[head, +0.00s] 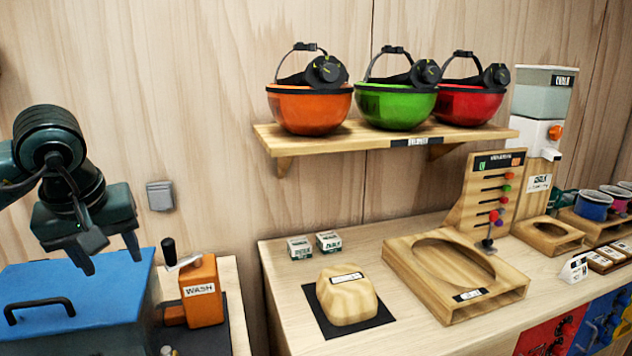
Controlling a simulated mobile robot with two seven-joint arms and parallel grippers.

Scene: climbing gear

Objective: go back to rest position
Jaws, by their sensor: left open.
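My left gripper (113,262) hangs at the left of the head view, fingers pointing down, above the blue lid of a box. Its jaws are open with nothing visible between them. The arm comes in from the left edge. My right gripper is not in the head view.
Below my left gripper is a blue box (75,283) with a black handle; an orange WASH unit (202,291) stands beside it. The wooden counter (415,335) carries a wooden block (348,297), an oval-cutout stand (400,262) and small boxes. Orange, green and red helmets sit on a shelf (345,138).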

